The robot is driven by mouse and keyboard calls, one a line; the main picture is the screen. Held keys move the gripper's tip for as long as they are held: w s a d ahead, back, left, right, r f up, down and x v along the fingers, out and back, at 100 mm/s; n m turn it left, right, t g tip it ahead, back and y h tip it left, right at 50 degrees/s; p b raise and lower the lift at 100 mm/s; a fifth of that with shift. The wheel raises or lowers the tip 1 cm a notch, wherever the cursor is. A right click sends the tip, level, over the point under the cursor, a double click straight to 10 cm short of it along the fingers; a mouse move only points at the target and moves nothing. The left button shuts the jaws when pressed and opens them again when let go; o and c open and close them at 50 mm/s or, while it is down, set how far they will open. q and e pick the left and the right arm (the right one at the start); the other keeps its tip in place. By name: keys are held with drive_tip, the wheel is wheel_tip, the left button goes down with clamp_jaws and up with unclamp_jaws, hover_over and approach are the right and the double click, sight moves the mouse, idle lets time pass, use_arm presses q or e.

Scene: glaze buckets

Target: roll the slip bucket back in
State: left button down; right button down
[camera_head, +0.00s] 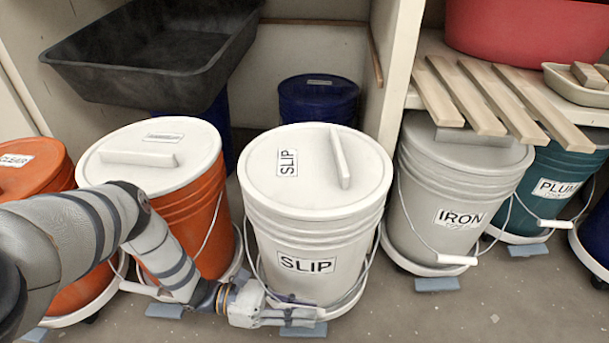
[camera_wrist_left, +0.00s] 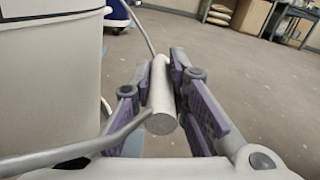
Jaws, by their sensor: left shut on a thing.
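The white slip bucket (camera_head: 305,235) stands upright on a low round dolly on the floor, in front of a shelf bay. Its lid (camera_head: 260,180) is on and carries a raised bar and a SLIP label. My left gripper (camera_head: 305,315) is low at the bucket's front, shut on the white grip of its wire handle. In the left wrist view the grip (camera_wrist_left: 162,105) lies between the purple-padded fingers, with the bucket's wall (camera_wrist_left: 50,80) at the left. The gripper partly hides the dolly. My right gripper is not in view.
An orange bucket (camera_head: 205,205) stands close at the left, and the grey IRON bucket (camera_head: 440,195) close at the right. A dark blue bucket (camera_head: 318,98) is behind in the bay. Wooden slats (camera_head: 490,95) overhang the right shelf. Open floor (camera_wrist_left: 255,110) shows in the wrist view.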

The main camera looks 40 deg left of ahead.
use_arm(q)
drive_tip(key=c, duration=1.6)
unclamp_jaws()
drive_tip(key=shift+s+f, duration=0.1)
drive_tip(key=shift+f, duration=0.1)
drive_tip(key=shift+o, duration=0.2)
drive_tip(key=shift+r, duration=0.1)
